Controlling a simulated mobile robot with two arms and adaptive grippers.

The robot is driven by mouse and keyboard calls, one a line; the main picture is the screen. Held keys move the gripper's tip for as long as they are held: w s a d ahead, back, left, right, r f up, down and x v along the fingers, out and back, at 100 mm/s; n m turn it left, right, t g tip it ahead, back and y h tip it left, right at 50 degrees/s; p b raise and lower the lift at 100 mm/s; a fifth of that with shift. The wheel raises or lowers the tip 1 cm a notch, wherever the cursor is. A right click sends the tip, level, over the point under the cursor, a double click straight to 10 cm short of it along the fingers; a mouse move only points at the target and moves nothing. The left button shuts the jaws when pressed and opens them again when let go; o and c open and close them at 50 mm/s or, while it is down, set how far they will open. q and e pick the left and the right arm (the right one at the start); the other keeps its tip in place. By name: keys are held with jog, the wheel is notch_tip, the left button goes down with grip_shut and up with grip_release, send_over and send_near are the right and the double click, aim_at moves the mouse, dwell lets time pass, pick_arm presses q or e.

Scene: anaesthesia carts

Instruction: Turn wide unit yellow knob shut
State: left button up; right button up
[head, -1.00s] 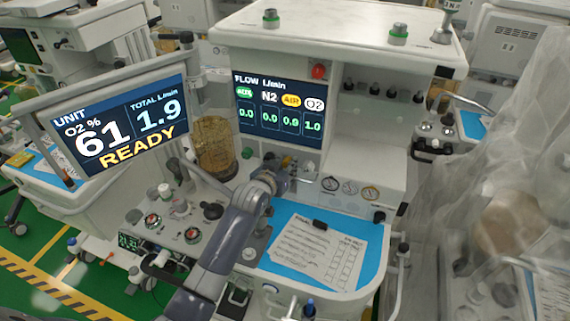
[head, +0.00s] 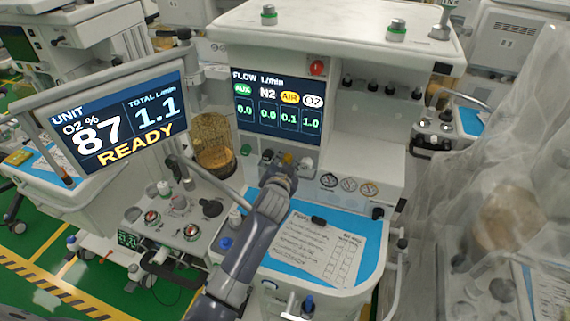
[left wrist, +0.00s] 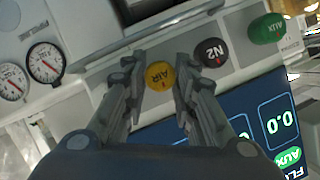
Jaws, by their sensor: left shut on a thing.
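The wide unit's yellow AIR knob (left wrist: 160,75) shows in the left wrist view between my left gripper's fingertips (left wrist: 159,88). The gripper is shut on it, with a finger along each side. In the head view my left gripper (head: 284,172) is at the knob row below the flow screen (head: 277,108) and partly hides the yellow knob (head: 287,160). The flow screen reads AIR 0.1 and O2 1.0, with AUX and N2 at 0.0. The unit screen (head: 121,121) reads O2 87 %, total 1.1 and READY. My right gripper is not in view.
The black N2 knob (left wrist: 211,53) and green AUX knob (left wrist: 267,29) sit beside the yellow one. A clipboard sheet (head: 315,250) lies on the blue work surface below my arm. A yellowish canister (head: 213,145) stands left. A plastic-draped unit (head: 505,180) is at right.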

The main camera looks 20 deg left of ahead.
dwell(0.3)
pick_arm(q)
jog(key=o, duration=0.8)
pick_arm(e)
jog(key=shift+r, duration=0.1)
